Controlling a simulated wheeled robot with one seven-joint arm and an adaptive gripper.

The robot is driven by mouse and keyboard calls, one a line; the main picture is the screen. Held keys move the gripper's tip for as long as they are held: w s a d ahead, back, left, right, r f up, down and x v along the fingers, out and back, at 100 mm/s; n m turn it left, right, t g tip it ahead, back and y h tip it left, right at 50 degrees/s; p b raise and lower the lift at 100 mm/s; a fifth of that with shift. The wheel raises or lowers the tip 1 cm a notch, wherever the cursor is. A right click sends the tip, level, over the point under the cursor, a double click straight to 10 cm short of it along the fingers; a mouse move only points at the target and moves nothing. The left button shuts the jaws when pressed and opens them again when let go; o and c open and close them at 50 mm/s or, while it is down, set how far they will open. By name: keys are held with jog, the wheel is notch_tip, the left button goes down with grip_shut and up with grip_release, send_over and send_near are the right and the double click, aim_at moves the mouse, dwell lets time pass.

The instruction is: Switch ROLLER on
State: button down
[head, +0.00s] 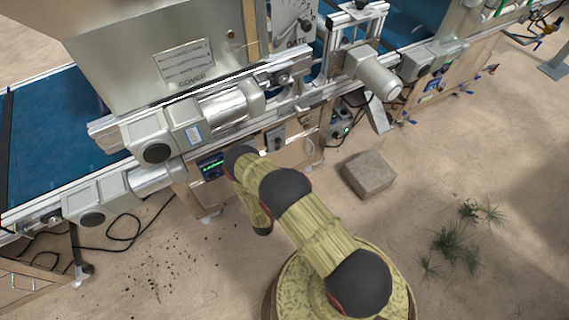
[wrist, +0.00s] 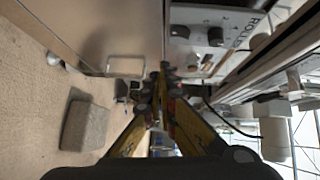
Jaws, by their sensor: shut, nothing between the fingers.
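The ROLLER panel (wrist: 235,22), a grey box lettered "ROLLER", is at the top right of centre in the wrist view. It carries a dark round knob (wrist: 215,37) near the lettering and another small dark control (wrist: 180,31) to its left. Which way either is turned is too small to tell. My gripper (wrist: 163,76) is shut and empty, its fingertips below the panel in the picture and apart from the knobs. In the head view a small grey box (head: 276,138) on the machine's side may be this panel. My gripper is hidden behind my arm there.
A lit display box (head: 211,166) sits left of my arm. A grey block (head: 368,174) lies on the sandy floor, also in the wrist view (wrist: 84,126). Motors and rails (head: 220,105) jut from the machine. A cable (head: 125,235) lies at left.

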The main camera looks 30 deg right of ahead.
jog(key=shift+f+p+v, duration=0.2)
jog(key=shift+v, duration=0.95)
jog(key=shift+f+p+v, duration=0.2)
jog(key=shift+v, duration=0.95)
